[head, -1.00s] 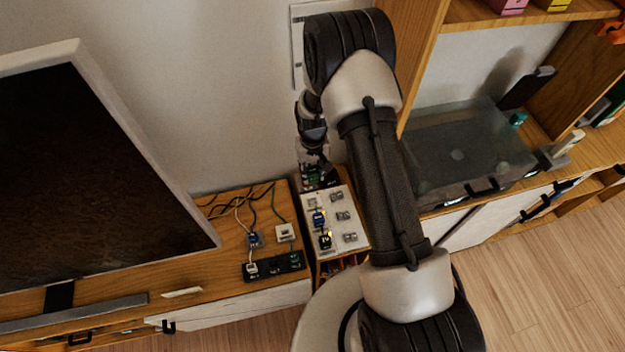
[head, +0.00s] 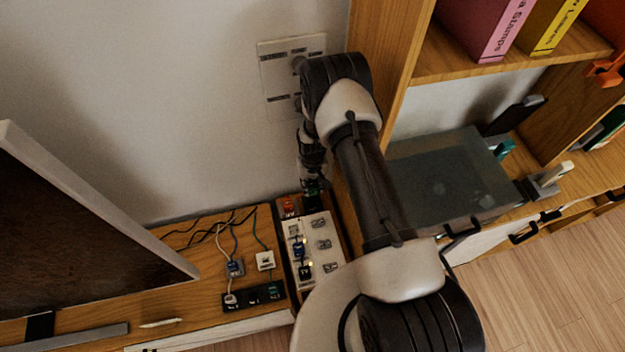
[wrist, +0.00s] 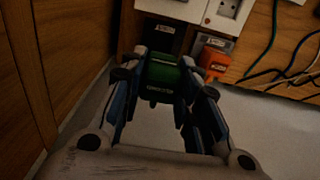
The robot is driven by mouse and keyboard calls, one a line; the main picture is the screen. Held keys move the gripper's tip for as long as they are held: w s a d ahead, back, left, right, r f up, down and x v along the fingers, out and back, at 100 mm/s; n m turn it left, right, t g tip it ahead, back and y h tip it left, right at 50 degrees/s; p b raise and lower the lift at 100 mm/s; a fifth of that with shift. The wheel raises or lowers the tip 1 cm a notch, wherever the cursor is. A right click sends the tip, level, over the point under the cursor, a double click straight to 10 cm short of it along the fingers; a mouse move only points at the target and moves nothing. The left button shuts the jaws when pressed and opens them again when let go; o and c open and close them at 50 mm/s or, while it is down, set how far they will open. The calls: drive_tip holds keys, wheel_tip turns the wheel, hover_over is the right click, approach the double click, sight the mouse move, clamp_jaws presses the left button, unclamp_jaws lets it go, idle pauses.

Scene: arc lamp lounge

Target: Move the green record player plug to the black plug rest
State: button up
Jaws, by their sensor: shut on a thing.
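The green plug (wrist: 161,80) is held between the two fingers of my gripper (wrist: 163,62) in the wrist view. In the head view my gripper (head: 312,180) is low behind the white socket board, with the green plug partly hidden. A black rest with a small label (wrist: 160,38) lies just beyond the plug in the wrist view, beside the orange plug's grey rest. The green plug overlaps its near part. I cannot tell whether they touch.
An orange plug (wrist: 215,60) sits close to the right finger in the wrist view. The white socket board (head: 325,252) holds blue and black plugs. Cables and a black strip (head: 236,303) lie to the left. A wooden cabinet side (wrist: 55,60) is close on the left.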

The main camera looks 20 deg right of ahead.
sight(312, 193)
drive_tip(key=shift+s+a, duration=0.1)
drive_tip(key=shift+f+b, duration=0.1)
drive_tip(key=shift+b, duration=0.3)
wheel_tip(312, 193, down, 6)
drive_tip(key=b, duration=0.5)
drive_tip(key=shift+r, duration=0.2)
drive_tip(key=shift+b, duration=0.55)
idle(1.5)
drive_tip(key=shift+f+b, duration=1.55)
drive_tip(key=shift+f, duration=0.1)
drive_tip(key=o, duration=1.2)
drive_tip(key=shift+r, duration=0.1)
